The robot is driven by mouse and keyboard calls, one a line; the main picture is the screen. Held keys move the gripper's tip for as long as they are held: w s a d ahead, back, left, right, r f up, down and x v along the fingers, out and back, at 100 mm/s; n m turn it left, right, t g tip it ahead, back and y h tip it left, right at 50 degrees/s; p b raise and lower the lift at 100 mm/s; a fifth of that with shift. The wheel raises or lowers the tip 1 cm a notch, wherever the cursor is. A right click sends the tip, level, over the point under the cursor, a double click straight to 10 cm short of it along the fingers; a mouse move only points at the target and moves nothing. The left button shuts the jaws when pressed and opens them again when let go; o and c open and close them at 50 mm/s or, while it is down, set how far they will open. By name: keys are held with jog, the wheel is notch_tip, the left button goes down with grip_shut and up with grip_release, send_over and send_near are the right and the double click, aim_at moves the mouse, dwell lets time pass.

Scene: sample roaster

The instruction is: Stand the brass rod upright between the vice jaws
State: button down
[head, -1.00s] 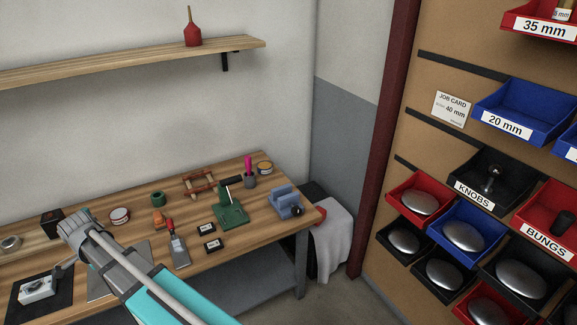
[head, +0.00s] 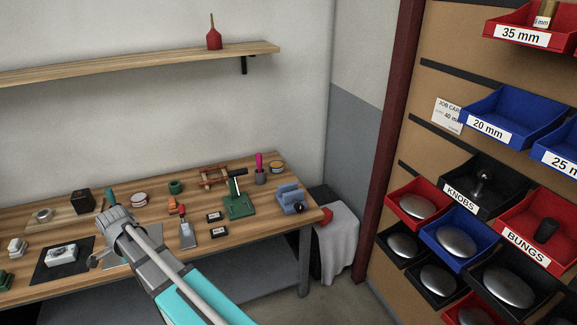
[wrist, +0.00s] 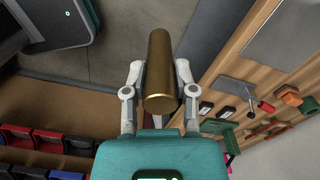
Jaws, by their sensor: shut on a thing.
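The brass rod (wrist: 161,92) fills the middle of the wrist view, with one round end toward the camera. My gripper (wrist: 160,67) is shut on it, one grey finger on each side. The rod is well clear of the bench in that view. In the head view my wrist hides most of the gripper, and I cannot make out the rod. The blue vice (head: 289,198) stands at the bench's right end, with a dark knob on its front. My gripper is far to its left. The gap between its jaws is too small to judge.
The wooden bench (head: 255,232) bears a green press (head: 238,206), a scraper (head: 187,232), black labelled blocks (head: 214,217) and a pen cup (head: 260,176). A shelf (head: 150,64) runs above.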

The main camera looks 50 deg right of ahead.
jog(key=shift+s+a, duration=0.1)
jog(key=shift+s, duration=0.45)
jog(key=shift+d, duration=0.3)
